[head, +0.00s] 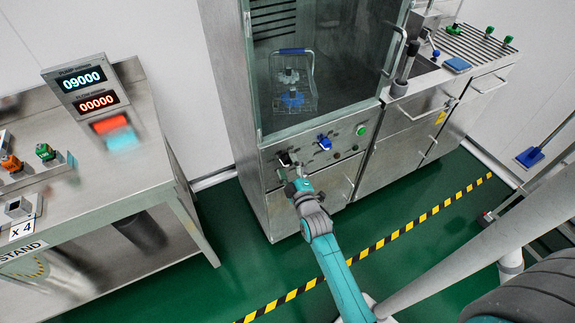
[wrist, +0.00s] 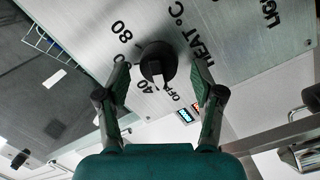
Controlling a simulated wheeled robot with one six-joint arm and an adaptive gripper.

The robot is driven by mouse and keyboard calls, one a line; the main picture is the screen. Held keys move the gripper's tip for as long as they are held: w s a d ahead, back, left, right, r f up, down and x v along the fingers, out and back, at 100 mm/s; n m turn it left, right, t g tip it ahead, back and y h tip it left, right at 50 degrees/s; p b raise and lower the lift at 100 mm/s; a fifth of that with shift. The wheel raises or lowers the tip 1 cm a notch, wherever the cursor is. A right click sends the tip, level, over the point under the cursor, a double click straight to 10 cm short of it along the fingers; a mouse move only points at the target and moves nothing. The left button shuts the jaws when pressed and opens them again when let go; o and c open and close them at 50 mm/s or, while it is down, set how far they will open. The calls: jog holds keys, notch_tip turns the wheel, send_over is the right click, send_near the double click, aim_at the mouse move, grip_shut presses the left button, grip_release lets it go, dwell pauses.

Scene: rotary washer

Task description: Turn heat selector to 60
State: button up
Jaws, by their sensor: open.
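The heat selector is a round black knob (wrist: 157,62) on the washer's metal front panel. In the wrist view, the labels 80, 40, OFF and HEAT °C stand around it; the 60 label is partly covered. Its narrow grip seems to point down toward the 40 and OFF side, but the exact setting is unclear. My gripper (wrist: 160,72) is open, with one finger on each side of the knob and visible gaps to it. In the head view, my gripper (head: 297,178) is at the panel's left end, just below the black knob (head: 283,159).
A blue knob (head: 324,142) and a green button (head: 361,131) are to the right on the same panel. The glass washer door (head: 335,60) is above, with a wire basket behind it. A steel table (head: 130,165) with displays stands at left. Green floor lies in front.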

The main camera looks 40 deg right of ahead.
jog(key=shift+w+d, duration=0.15)
jog(key=shift+w, duration=0.25)
jog(key=c, duration=1.1)
jog(key=shift+c, duration=0.2)
